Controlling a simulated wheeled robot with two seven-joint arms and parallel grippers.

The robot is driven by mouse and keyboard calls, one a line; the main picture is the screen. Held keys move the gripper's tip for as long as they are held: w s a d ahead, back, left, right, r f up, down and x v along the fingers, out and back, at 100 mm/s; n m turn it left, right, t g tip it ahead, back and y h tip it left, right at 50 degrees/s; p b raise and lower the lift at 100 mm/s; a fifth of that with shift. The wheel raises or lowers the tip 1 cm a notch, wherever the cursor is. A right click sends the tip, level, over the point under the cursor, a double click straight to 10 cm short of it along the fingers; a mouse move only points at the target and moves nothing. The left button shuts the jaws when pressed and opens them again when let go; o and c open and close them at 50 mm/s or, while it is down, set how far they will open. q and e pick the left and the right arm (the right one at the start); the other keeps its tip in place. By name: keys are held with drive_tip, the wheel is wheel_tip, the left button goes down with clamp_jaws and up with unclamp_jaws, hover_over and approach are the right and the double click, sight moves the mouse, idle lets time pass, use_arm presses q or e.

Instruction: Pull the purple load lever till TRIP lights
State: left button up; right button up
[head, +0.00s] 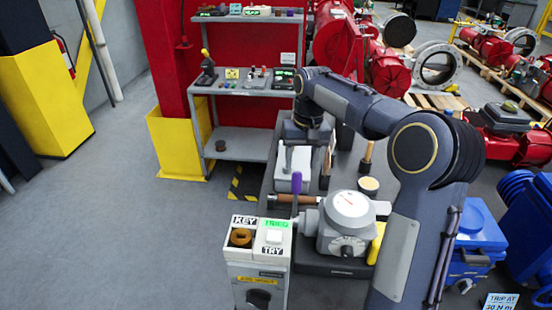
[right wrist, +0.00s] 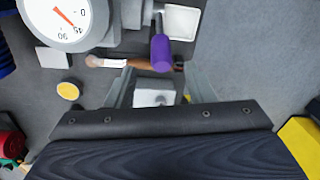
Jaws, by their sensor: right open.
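In the head view, my right gripper (head: 295,160) is behind the lever, seen from above. The dial (right wrist: 62,20) shows a red needle in the wrist view. A box with KEY and TRY labels (head: 260,245) carries a small green display (head: 276,224), too small to read surely. My left gripper is out of view.
A wooden-handled tool (head: 290,199) lies behind the actuator, near the lever. A yellow-handled item (head: 376,243) is at the actuator's right. A grey shelf (head: 240,85) stands behind, and blue equipment (head: 480,245) is at the right. The floor at left is clear.

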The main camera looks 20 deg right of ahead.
sight(298, 174)
drive_tip(key=shift+w+f, duration=0.25)
drive_tip(key=shift+w, duration=0.1)
drive_tip(key=f, duration=0.5)
drive_tip(key=f+p, duration=0.1)
drive_tip(key=f, duration=0.1)
drive_tip(key=shift+a+f, duration=0.15)
drive_tip(key=shift+a, duration=0.1)
clamp_jaws()
